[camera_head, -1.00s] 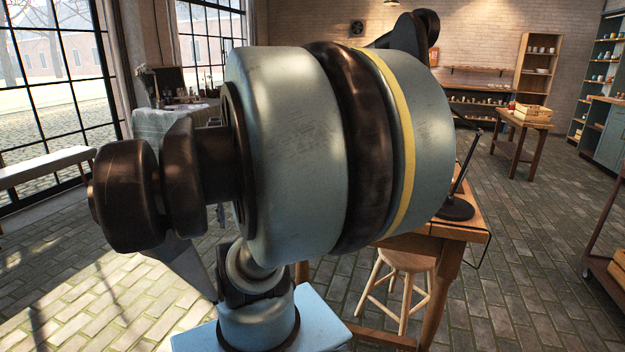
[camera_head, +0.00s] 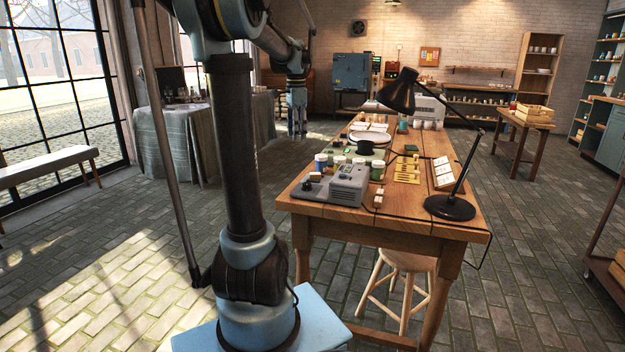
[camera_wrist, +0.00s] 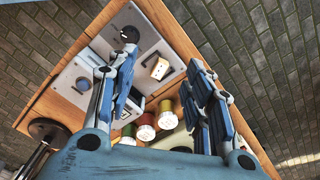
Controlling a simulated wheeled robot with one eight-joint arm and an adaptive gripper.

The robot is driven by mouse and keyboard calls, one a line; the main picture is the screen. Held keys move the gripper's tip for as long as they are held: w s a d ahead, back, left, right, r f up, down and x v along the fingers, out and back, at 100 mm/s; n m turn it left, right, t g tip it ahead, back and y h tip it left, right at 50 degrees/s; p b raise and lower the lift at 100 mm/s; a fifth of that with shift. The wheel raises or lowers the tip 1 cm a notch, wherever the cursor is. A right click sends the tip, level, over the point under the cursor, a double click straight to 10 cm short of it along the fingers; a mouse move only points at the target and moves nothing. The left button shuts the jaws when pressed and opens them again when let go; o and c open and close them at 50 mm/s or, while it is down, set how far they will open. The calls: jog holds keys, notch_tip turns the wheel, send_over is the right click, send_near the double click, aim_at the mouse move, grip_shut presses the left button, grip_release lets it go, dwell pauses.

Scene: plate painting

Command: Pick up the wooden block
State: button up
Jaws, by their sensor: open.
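A small light wooden block (camera_wrist: 159,69) sits on the flat grey plate of a grey machine (camera_wrist: 172,40) in the wrist view. In the head view the block (camera_head: 315,176) looks tiny, on the left part of the grey machine (camera_head: 349,184) near the table's left edge. My gripper (camera_head: 297,134) hangs pointing down, beyond the machine and left of the table in that picture. In the wrist view my gripper (camera_wrist: 163,55) is open and empty, its two fingers spread to either side of the block, which is below and apart from them.
Several paint jars (camera_wrist: 145,128) stand close beside the machine. Open brick floor lies left.

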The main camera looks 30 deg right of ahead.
jog(key=d+m, duration=0.3)
jog(key=d, duration=0.4)
send_over(315, 173)
jog(key=f, duration=1.1)
jog(key=shift+w+a+f, duration=0.15)
jog(key=shift+a+f, duration=0.05)
jog(key=shift+a, duration=0.05)
jog(key=shift+d+f, duration=0.15)
jog(key=shift+f, duration=1.25)
jog(key=shift+d+f, duration=0.1)
jog(key=shift+f, duration=1.25)
jog(key=c, duration=0.9)
jog(key=shift+c, duration=0.5)
jog(key=shift+r, duration=0.15)
